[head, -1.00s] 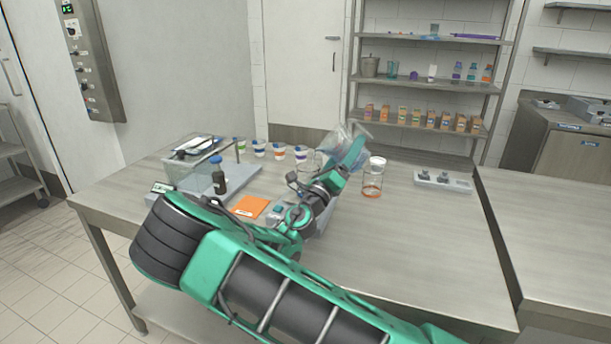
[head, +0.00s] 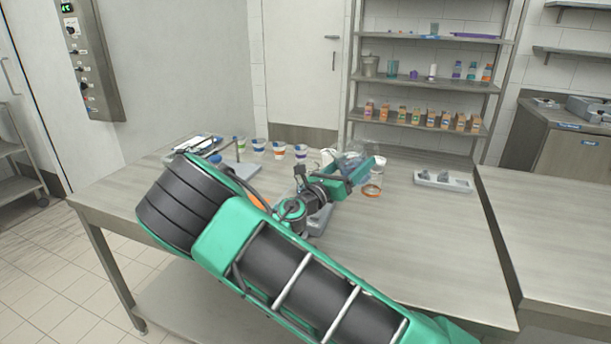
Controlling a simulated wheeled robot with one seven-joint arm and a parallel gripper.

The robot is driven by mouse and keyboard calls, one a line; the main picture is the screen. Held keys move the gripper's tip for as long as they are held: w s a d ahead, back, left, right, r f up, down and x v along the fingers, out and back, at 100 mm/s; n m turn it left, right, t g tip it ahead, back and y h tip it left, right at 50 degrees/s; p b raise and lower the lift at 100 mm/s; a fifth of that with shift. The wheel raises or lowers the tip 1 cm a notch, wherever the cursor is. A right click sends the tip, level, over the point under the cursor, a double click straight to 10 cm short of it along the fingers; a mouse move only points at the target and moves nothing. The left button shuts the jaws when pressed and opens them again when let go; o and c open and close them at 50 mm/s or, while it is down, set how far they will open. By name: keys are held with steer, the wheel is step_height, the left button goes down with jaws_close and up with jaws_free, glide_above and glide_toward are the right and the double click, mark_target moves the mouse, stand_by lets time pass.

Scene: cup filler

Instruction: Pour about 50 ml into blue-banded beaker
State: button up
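My gripper (head: 362,170) is over the back middle of the bench and appears shut on a clear vessel (head: 352,160), which is tilted; the finger contact is too small to see clearly. Several small white cups with coloured bands stand in a row at the back. One has a green band (head: 239,144), one a blue-looking band (head: 258,147), one an orange band (head: 279,150) and one a purple-blue band (head: 300,152). A clear beaker with an orange ring (head: 373,189) stands just beside my gripper, partly hidden by it. The liquid level cannot be told.
A pale vessel (head: 328,156) stands behind my wrist. A grey tray with small items (head: 443,181) lies to the right. An orange pad (head: 258,200) and equipment on the left are mostly hidden by my arm. The bench (head: 430,250) is clear at front right.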

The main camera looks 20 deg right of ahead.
steer(key=shift+s+d+f+m, duration=0.1)
steer(key=shift+d+f+m, duration=0.2)
steer(key=shift+f, duration=0.35)
steer(key=shift+f+m+g, duration=0.1)
steer(key=shift+m+g, duration=0.2)
steer(key=shift+b, duration=0.3)
stand_by(1.0)
steer(key=shift+s+d+f+m+g+y+b, duration=0.2)
steer(key=shift+d+f+m+y+b, duration=0.15)
steer(key=shift+m, duration=0.2)
steer(key=shift+s+d+f+m+g+y+b, duration=0.1)
steer(key=shift+d+f+m+g+y+b, duration=0.2)
steer(key=shift+m, duration=0.25)
steer(key=shift+f+m+y+b, duration=0.25)
steer(key=shift+f+m+b, duration=0.15)
steer(key=shift+m, duration=0.1)
stand_by(0.6)
